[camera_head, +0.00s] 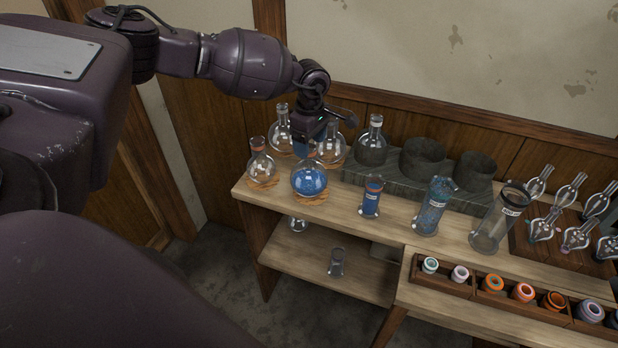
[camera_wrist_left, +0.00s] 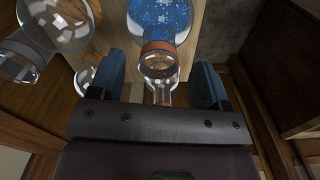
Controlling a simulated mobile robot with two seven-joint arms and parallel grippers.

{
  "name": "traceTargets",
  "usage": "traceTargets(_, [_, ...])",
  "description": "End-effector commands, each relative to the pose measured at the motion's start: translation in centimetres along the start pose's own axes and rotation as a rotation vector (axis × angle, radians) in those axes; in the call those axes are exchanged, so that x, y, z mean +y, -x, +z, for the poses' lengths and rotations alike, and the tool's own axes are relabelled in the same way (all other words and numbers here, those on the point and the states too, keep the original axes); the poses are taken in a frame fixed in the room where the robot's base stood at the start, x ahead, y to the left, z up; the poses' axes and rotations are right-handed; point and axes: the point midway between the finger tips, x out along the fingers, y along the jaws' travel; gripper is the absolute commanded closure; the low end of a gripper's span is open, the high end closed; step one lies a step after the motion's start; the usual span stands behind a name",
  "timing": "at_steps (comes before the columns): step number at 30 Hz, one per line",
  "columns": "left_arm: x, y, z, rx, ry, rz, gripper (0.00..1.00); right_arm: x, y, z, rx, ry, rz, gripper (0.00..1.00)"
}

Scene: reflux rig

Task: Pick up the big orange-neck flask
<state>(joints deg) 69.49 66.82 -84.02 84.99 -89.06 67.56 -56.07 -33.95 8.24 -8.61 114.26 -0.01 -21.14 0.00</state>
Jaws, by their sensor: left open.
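A round flask with blue liquid (camera_head: 309,182) sits on a cork ring on the wooden shelf top; its neck is hidden behind my gripper in the head view. In the left wrist view the same blue-filled flask (camera_wrist_left: 162,14) shows an orange band at its neck (camera_wrist_left: 158,47). My left gripper (camera_head: 314,147) is above and behind this flask. In the left wrist view, the open gripper (camera_wrist_left: 160,68) has one blue finger on each side of the clear neck, with a gap on both sides. My right gripper is not in view.
Clear flasks stand close by: one at left with a brownish neck (camera_head: 262,168), one behind (camera_head: 281,132) and one at right (camera_head: 331,149). A grey block (camera_head: 400,182) holds another flask (camera_head: 371,148). A small blue vessel (camera_head: 371,198) and taller cylinders (camera_head: 433,205) stand farther right.

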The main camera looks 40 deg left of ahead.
Motion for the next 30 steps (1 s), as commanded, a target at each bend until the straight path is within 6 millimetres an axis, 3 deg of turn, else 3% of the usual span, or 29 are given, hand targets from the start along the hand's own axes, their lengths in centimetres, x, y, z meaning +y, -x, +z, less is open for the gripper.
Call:
traceTargets(10, [0.0,-4.3,-0.5,-0.001,0.001,-0.002,0.30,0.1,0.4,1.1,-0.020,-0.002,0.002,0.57])
traceTargets(19, [0.0,-4.8,-0.5,-0.001,0.001,0.000,0.31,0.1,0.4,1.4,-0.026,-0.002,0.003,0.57])
traceTargets(27, [0.0,-4.8,-0.5,-0.001,0.001,0.000,0.73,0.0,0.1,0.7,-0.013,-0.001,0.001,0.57])
traceTargets(30, [0.1,-4.7,-0.5,-0.002,0.001,0.001,0.77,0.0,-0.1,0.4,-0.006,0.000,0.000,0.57])
